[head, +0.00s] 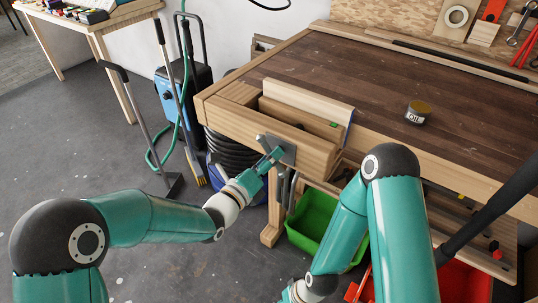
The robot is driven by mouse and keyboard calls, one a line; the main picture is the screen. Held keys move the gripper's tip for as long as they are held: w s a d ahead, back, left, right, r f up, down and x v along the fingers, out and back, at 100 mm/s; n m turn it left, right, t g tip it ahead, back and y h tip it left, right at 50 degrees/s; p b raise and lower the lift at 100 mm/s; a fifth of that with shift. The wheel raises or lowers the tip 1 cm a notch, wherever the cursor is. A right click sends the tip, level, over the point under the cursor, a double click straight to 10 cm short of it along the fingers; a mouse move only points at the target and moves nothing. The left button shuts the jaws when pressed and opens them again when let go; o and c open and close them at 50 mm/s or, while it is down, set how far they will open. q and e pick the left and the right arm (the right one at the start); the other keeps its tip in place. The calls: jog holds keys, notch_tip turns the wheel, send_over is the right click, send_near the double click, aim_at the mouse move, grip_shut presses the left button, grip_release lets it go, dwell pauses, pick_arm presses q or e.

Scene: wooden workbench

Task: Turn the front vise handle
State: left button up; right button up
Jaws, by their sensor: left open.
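The front vise (305,145) is a thick pale wooden jaw on the near left end of the workbench (400,75). Grey metal parts (288,154) show on its front face, at my left gripper. I cannot tell which of them is the vise handle, as the gripper partly covers that spot. My left gripper (268,153) is open, with its fingers right at the vise front; whether they touch the handle cannot be told. My right arm reaches down to the bottom edge, and its gripper is out of the picture.
An oil tin (418,112) stands on the bench top. Below the bench are a green bin (312,222) and a red bin (465,284). A blue machine (183,95) with a hose and poles stands behind on the left.

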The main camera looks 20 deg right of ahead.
pick_arm(q)
jog(key=shift+w+d, duration=0.35)
jog(key=shift+d, duration=0.15)
